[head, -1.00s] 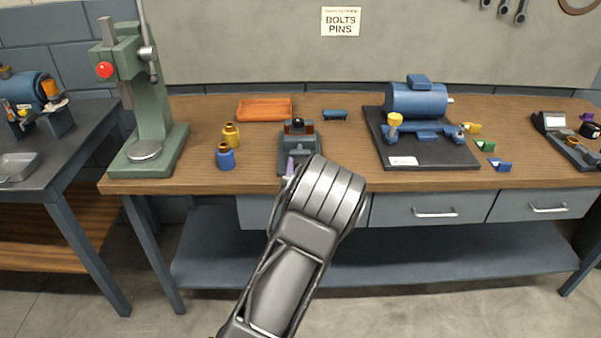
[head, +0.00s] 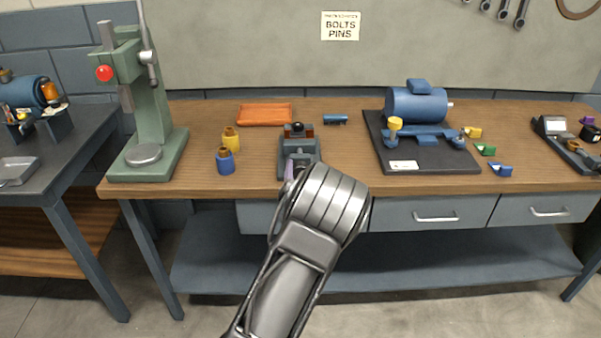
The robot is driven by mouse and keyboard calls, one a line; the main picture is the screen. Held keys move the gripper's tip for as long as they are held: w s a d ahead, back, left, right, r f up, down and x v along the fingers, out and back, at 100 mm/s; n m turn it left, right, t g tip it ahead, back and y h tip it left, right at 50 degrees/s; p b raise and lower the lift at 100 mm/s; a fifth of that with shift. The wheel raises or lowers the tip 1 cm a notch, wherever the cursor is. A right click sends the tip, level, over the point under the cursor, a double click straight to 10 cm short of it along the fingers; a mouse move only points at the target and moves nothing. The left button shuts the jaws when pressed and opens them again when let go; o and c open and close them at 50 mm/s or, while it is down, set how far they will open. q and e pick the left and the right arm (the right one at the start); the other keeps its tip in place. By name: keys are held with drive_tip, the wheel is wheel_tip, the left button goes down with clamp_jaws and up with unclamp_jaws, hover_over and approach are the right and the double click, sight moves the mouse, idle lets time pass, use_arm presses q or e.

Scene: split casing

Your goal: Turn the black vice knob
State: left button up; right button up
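A small grey vice (head: 306,158) stands near the front edge of the wooden bench, with reddish-brown jaw parts on top. The black knob (head: 298,126) shows as a dark ball at its top. My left arm comes up from the bottom, and its ribbed wrist covers the vice's front right. My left gripper (head: 292,180) is mostly hidden by this wrist. A lilac sliver shows beside the vice's front left, and I cannot tell what it belongs to. Neither the fingers' opening nor any contact with the knob can be seen. My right gripper is not in view.
A blue bottle (head: 225,161) and a yellow bottle (head: 231,140) stand left of the vice. An orange tray (head: 264,115) lies behind them. A green press (head: 150,110) stands at far left. A blue motor (head: 416,104) on a black plate (head: 437,158) is to the right.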

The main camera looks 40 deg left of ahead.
use_arm(q)
drive_tip(key=shift+o, duration=1.2)
drive_tip(key=b+v, duration=0.1)
drive_tip(key=v, duration=0.6)
drive_tip(key=shift+s+d, duration=0.25)
drive_tip(key=shift+s, duration=0.05)
